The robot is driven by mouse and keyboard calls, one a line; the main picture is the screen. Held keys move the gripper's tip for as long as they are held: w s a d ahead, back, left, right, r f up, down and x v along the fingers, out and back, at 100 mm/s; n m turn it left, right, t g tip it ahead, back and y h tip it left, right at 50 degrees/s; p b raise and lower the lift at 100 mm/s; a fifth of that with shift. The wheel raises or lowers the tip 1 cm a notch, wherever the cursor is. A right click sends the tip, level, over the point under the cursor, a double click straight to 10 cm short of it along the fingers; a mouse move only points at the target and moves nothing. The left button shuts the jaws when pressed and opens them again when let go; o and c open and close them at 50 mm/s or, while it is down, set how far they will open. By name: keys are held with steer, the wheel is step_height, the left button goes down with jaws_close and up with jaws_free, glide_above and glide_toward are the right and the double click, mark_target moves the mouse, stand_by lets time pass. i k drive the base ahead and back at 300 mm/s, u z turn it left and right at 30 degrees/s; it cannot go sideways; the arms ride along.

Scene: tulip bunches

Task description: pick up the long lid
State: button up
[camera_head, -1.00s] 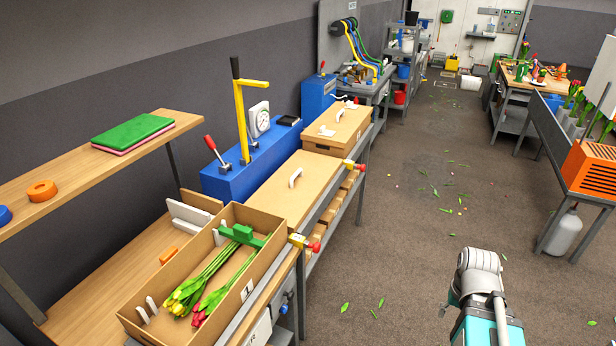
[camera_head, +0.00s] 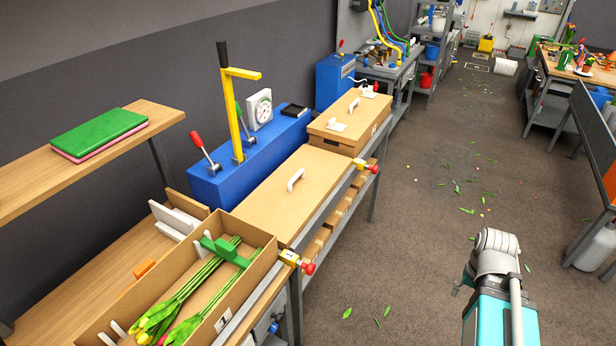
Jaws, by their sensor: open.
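A long, flat cardboard lid (camera_head: 285,200) with one white handle (camera_head: 296,180) lies along the bench, between an open box and a closed box. Whether a box is under it is hard to tell. The closed cardboard box (camera_head: 336,142) behind it has its own lid (camera_head: 350,118) with white fittings. The open box (camera_head: 222,318) in front holds tulips (camera_head: 190,295) with green stems and a green clamp-like piece (camera_head: 226,250). My gripper is not in view; only part of my arm shows at the lower right, over the floor and apart from the bench.
A blue console (camera_head: 235,165) with a yellow post (camera_head: 234,120), red-knobbed lever and dial stands behind the flat lid. A red-knobbed yellow fitting (camera_head: 366,167) sits on the bench's front rail. A wooden shelf (camera_head: 60,175) overhangs at left. The floor aisle (camera_head: 420,200) is largely clear.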

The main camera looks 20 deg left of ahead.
mark_target(285, 203)
steer(key=i, duration=1.1)
steer(key=u, duration=1.6)
